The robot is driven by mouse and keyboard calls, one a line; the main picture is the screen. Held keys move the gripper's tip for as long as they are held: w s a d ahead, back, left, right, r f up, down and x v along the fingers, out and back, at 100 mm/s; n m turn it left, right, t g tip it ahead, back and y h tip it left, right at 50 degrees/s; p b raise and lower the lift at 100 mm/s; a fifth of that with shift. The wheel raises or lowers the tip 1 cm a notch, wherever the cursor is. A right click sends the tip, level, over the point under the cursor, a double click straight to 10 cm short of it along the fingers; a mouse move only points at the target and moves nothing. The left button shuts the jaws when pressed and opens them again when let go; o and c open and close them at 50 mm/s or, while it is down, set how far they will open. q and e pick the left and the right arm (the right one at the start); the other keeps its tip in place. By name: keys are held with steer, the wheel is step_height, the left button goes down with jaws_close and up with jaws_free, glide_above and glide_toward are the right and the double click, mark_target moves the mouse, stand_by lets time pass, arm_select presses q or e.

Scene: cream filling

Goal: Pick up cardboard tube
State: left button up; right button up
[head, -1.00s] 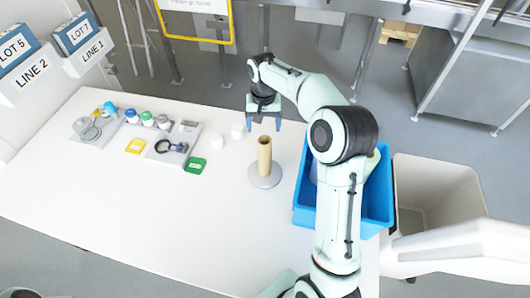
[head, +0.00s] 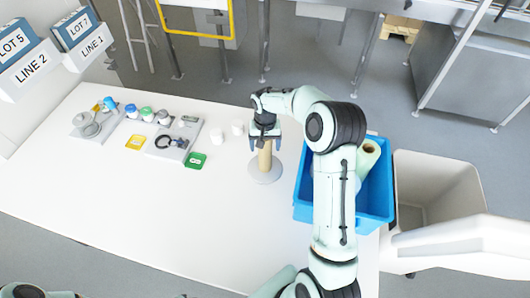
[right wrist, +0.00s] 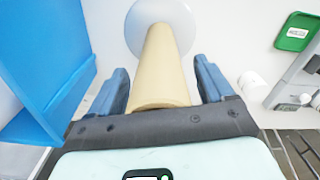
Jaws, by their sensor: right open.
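The cardboard tube (head: 265,160) stands upright on a round grey base (head: 266,174) on the white table. In the right wrist view the tube (right wrist: 160,65) runs between the two blue fingers, with the pale round base (right wrist: 160,20) beyond it. My right gripper (head: 266,146) is over the tube's top. In the right wrist view the right gripper (right wrist: 165,85) is open, with a finger on each side of the tube and gaps visible between them. My left gripper is not in view.
A blue crate (head: 303,212) with rolls inside stands right of the tube. The table's (head: 150,220) front is clear.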

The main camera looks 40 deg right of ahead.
steer(key=c, duration=1.4)
steer(key=shift+o, duration=0.2)
steer(key=shift+r, duration=0.15)
